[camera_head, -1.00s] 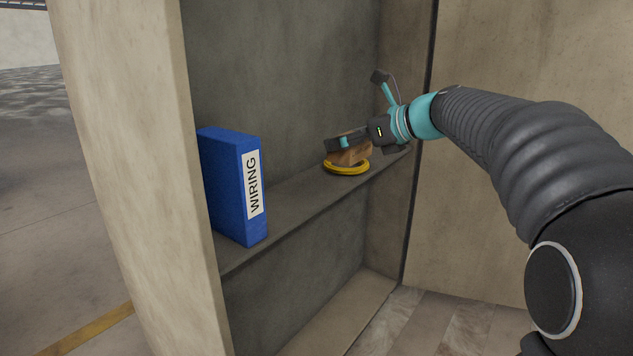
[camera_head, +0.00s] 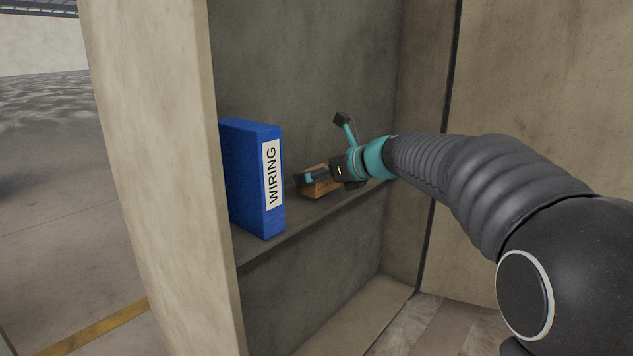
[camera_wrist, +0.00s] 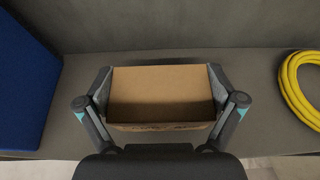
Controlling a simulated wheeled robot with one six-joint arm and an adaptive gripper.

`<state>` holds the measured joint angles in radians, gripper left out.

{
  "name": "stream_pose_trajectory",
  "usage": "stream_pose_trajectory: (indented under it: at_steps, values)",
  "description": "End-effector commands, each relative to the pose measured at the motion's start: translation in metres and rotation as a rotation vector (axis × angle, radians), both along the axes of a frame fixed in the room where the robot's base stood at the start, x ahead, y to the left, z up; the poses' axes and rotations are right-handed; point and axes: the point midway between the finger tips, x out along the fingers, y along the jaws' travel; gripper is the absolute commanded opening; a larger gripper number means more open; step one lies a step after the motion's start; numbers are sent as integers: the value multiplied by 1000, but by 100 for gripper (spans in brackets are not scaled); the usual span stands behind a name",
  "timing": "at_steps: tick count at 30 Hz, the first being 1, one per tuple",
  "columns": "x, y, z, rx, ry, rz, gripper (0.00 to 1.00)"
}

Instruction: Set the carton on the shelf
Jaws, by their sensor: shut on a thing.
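The brown carton (camera_head: 318,186) is between the fingers of my gripper (camera_head: 312,178), over the shelf (camera_head: 300,216) to the right of the blue binder. In the wrist view the carton (camera_wrist: 160,92) sits level between both fingers, and my gripper (camera_wrist: 160,104) is shut on its two sides. The shelf (camera_wrist: 262,128) lies below and around it. The carton is at or very near the shelf surface; I cannot tell whether it touches.
A blue binder (camera_head: 251,180) marked WIRING stands on the shelf at the left; it fills the left of the wrist view (camera_wrist: 24,85). A coiled yellow hose or cable (camera_wrist: 303,88) lies to the carton's right. Bare shelf separates the carton from both.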

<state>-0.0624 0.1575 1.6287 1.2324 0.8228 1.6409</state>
Motion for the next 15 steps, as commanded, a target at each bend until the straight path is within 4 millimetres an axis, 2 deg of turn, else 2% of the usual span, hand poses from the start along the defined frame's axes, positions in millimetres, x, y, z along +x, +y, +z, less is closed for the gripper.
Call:
stream_pose_trajectory:
  at_steps: [1,3,14,15]
  values:
    - [0,0,-9,1,1,-1,57]
    - [0,0,-12,1,-1,-1,57]
    - [0,-1,-15,1,-1,-1,57]
    - [0,-1,-14,1,-1,-1,100]
